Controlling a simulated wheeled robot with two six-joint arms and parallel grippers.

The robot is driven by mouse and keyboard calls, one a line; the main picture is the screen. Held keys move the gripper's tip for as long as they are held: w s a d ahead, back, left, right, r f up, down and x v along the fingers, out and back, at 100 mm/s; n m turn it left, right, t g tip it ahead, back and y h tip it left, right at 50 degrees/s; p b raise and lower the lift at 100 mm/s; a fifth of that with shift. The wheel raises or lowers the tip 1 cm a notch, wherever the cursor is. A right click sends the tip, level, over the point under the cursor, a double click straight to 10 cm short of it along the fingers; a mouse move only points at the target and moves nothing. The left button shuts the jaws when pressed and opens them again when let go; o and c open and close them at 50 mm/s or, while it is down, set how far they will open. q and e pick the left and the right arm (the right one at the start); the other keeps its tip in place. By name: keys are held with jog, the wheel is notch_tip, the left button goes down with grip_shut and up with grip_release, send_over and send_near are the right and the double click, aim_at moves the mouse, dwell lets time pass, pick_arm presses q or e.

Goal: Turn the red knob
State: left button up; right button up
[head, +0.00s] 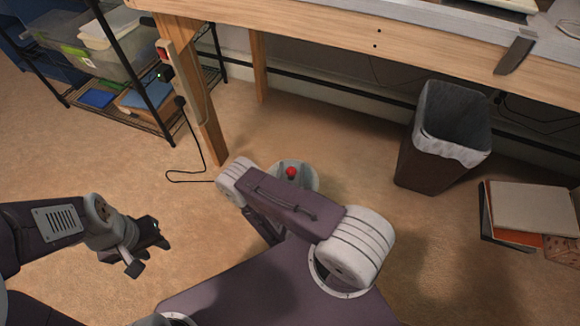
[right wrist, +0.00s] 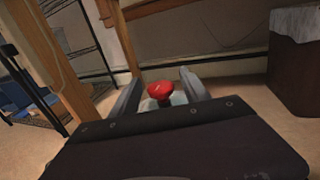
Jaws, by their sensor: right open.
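The red knob (head: 291,171) stands on a pale grey round base (head: 308,176) on the floor, partly behind my right arm in the head view. In the right wrist view the red knob (right wrist: 160,90) appears between the two fingers of my right gripper (right wrist: 160,77), with part of the pale base below it. That gripper is open, and I cannot tell whether it touches the knob. My right arm hides the right gripper in the head view. My left gripper (head: 150,254) is out to the left above bare floor, its fingers apart and empty.
A wooden workbench (head: 330,38) runs along the back, with a leg (head: 205,120) left of the knob and a black cable on the floor. A wire shelf (head: 130,115) is at left. A lined bin (head: 415,165) and folders (head: 515,205) are at right.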

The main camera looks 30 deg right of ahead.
jog(key=shift+c, duration=0.3)
grip_shut()
